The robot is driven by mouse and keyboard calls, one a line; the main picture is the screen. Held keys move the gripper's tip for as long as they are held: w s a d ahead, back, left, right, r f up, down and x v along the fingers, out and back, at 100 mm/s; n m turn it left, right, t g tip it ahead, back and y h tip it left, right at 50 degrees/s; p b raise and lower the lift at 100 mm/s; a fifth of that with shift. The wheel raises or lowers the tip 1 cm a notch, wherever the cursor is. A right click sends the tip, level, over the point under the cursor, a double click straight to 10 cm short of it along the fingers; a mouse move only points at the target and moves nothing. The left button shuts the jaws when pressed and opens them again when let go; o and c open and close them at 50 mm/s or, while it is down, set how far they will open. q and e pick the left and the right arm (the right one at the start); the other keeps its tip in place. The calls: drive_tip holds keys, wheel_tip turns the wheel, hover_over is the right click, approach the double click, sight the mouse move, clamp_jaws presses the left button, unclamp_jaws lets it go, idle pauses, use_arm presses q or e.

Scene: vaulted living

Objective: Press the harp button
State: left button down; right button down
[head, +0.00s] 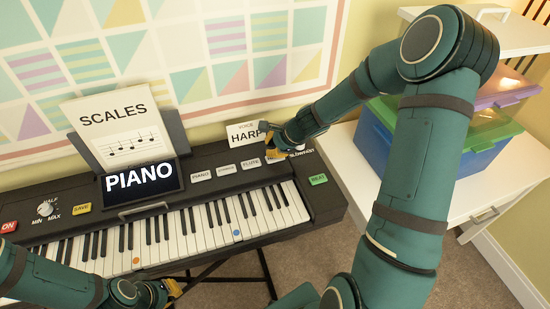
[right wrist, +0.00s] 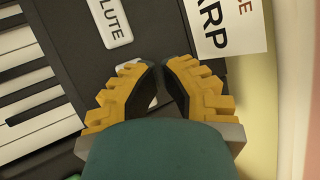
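The black keyboard (head: 130,208) has a row of white voice buttons, with the piano button (head: 201,175) and the flute button (head: 251,163) readable. The display (head: 140,180) reads PIANO. A card (head: 246,133) behind the row reads VOICE HARP. My right gripper (head: 277,150) is over the row's right end, just right of the flute button, and covers most of what lies there. In the right wrist view its yellow fingers (right wrist: 160,72) are together at the tips, with part of a white button (right wrist: 129,70) beside them. Contact cannot be told. My left gripper (head: 174,289) is low, before the keys.
A green NEXT button (head: 318,180) is at the keyboard's right end. A SCALES sheet (head: 118,128) stands on the music rest. A white cabinet (head: 490,190) with a blue, green-lidded bin (head: 430,140) is at the right. The wall is close behind the keyboard.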

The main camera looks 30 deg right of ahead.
drive_tip(key=shift+f, duration=0.35)
idle(0.7)
drive_tip(key=shift+r, duration=0.15)
drive_tip(key=shift+r+p, duration=0.65)
drive_tip(key=shift+r, duration=0.05)
wheel_tip(320, 180, up, 5)
drive_tip(key=p, duration=0.4)
idle(0.4)
idle(0.7)
